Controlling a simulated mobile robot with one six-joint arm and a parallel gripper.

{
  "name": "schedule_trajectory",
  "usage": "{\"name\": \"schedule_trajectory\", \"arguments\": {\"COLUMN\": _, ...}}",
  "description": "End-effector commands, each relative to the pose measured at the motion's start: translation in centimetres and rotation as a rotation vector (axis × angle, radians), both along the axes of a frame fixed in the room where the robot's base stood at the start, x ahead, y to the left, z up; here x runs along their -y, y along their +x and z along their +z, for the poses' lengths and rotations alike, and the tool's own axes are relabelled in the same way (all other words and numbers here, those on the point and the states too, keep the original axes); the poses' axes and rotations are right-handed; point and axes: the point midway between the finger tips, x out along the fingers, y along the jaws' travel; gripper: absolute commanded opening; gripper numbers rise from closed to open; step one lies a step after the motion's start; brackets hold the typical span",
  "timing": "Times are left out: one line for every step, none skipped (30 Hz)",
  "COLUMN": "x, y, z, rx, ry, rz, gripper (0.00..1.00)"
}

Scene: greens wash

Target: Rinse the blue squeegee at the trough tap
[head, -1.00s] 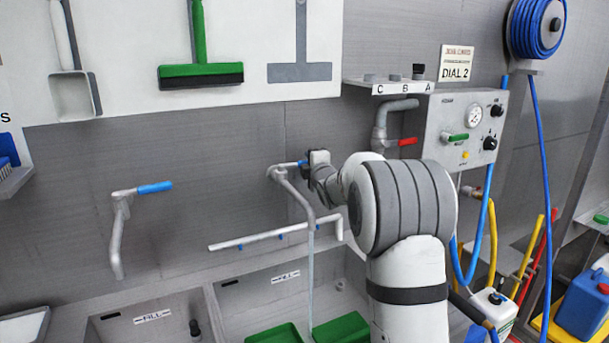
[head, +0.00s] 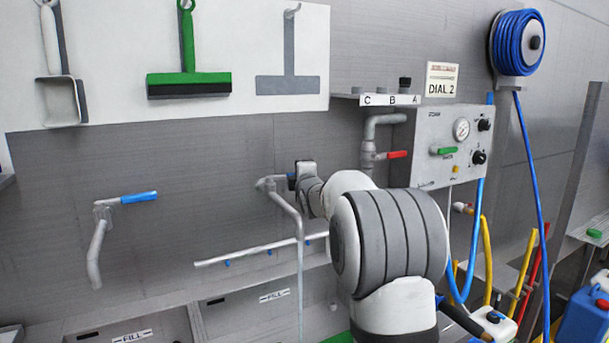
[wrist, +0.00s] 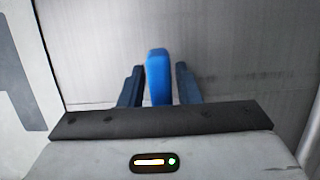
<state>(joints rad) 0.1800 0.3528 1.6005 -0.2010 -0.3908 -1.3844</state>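No blue squeegee shows in either view. A green squeegee (head: 188,84) hangs on the white board, beside a grey squeegee-shaped outline (head: 289,85) with nothing on it. My gripper (head: 293,182) is at the middle tap (head: 285,203) over the trough. A thin pale stream (head: 300,300) runs straight down from its spout. In the wrist view, the blue tap lever (wrist: 158,78) stands between the two dark fingers of my gripper (wrist: 159,84). A narrow gap shows at the right finger; the left one looks very close to the lever.
Another tap with a blue lever (head: 139,197) is to the left. A perforated pipe (head: 262,249) runs along the wall above the trough divisions (head: 247,302). At right are a control box (head: 450,145), a blue hose reel (head: 518,42) and a blue container (head: 588,315).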

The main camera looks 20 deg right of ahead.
Motion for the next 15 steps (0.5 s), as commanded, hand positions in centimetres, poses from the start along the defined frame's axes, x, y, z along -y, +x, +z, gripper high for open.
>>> {"name": "schedule_trajectory", "arguments": {"x": 0.1, "y": 0.0, "z": 0.0, "rx": -0.001, "ry": 0.0, "rz": -0.001, "gripper": 0.34}}
{"name": "schedule_trajectory", "arguments": {"x": 0.1, "y": 0.0, "z": 0.0, "rx": -0.001, "ry": 0.0, "rz": -0.001, "gripper": 0.37}}
{"name": "schedule_trajectory", "arguments": {"x": 0.1, "y": 0.0, "z": -0.1, "rx": -0.001, "ry": 0.0, "rz": -0.001, "gripper": 0.38}}
{"name": "schedule_trajectory", "arguments": {"x": 0.1, "y": 0.0, "z": -0.1, "rx": -0.001, "ry": 0.0, "rz": -0.001, "gripper": 0.38}}
{"name": "schedule_trajectory", "arguments": {"x": 0.1, "y": 0.0, "z": -0.1, "rx": -0.001, "ry": 0.0, "rz": -0.001, "gripper": 0.38}}
{"name": "schedule_trajectory", "arguments": {"x": 0.1, "y": 0.0, "z": -0.1, "rx": -0.001, "ry": 0.0, "rz": -0.002, "gripper": 0.38}}
{"name": "schedule_trajectory", "arguments": {"x": 0.1, "y": 0.0, "z": -0.1, "rx": -0.001, "ry": 0.0, "rz": -0.002, "gripper": 0.38}}
{"name": "schedule_trajectory", "arguments": {"x": 0.2, "y": 0.0, "z": -0.1, "rx": -0.001, "ry": 0.0, "rz": -0.002, "gripper": 0.38}}
{"name": "schedule_trajectory", "arguments": {"x": 0.1, "y": 0.0, "z": -0.1, "rx": -0.001, "ry": 0.0, "rz": -0.002, "gripper": 0.38}}
{"name": "schedule_trajectory", "arguments": {"x": 0.1, "y": -0.1, "z": -0.1, "rx": -0.001, "ry": 0.0, "rz": -0.002, "gripper": 0.38}}
{"name": "schedule_trajectory", "arguments": {"x": 0.1, "y": -0.2, "z": -0.1, "rx": -0.001, "ry": 0.0, "rz": -0.002, "gripper": 0.38}}
{"name": "schedule_trajectory", "arguments": {"x": 0.1, "y": -0.5, "z": -0.1, "rx": -0.001, "ry": 0.0, "rz": -0.002, "gripper": 0.38}}
{"name": "schedule_trajectory", "arguments": {"x": 0.1, "y": -0.7, "z": -0.1, "rx": -0.001, "ry": 0.0, "rz": -0.002, "gripper": 0.38}}
{"name": "schedule_trajectory", "arguments": {"x": 0.0, "y": -1.1, "z": -0.1, "rx": 0.0, "ry": 0.0, "rz": -0.002, "gripper": 0.38}}
{"name": "schedule_trajectory", "arguments": {"x": 0.0, "y": -1.6, "z": -0.1, "rx": 0.0, "ry": 0.0, "rz": -0.002, "gripper": 0.38}}
